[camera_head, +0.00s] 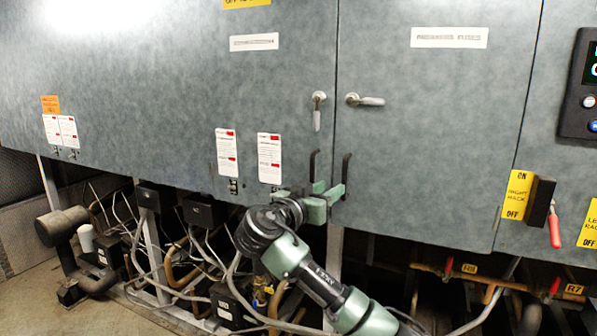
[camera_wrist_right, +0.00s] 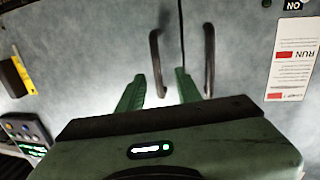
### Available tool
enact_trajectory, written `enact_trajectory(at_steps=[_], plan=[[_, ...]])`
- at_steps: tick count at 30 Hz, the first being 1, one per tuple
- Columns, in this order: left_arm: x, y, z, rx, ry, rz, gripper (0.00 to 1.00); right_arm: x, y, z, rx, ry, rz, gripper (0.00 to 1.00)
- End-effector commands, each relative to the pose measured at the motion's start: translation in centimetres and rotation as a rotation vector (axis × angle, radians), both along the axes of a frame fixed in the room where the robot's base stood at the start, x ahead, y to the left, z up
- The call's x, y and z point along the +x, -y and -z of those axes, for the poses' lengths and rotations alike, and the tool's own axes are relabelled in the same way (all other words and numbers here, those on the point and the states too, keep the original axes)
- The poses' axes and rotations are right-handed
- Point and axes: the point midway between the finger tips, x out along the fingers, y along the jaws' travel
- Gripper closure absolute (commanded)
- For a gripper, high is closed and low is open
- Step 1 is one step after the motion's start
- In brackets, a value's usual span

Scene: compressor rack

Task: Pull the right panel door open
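The right panel door (camera_head: 435,140) is grey and sits flush beside the left door (camera_head: 190,90), with a narrow dark seam between them. Its black pull handle (camera_head: 346,172) is by the seam; in the wrist view this handle (camera_wrist_right: 157,62) is the left one. A silver latch lever (camera_head: 368,100) on the right door lies horizontal. My right gripper (camera_head: 329,190) has green fingers parted at the lower handle area. In the wrist view its fingers (camera_wrist_right: 160,74) appear on either side of the right door's handle, without visible contact. My left gripper is out of view.
The left door's black handle (camera_head: 314,165) stands close beside, and its latch (camera_head: 318,110) hangs vertical. A red-handled switch (camera_head: 554,225) and a control panel (camera_head: 588,100) are at right. Pipes and cables (camera_head: 190,265) fill the space below the doors.

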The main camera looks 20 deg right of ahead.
Motion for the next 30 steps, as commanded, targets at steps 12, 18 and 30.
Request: enact_trajectory(at_steps=[12,18,30], plan=[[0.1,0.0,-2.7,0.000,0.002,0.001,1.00,1.6,4.4,-1.8,0.003,0.037,0.024,0.66],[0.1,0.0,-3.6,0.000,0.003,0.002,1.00,2.8,6.4,-1.6,0.004,0.037,0.020,0.66],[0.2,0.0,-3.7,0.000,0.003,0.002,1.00,3.2,6.9,-1.3,0.006,0.037,0.018,0.77]])
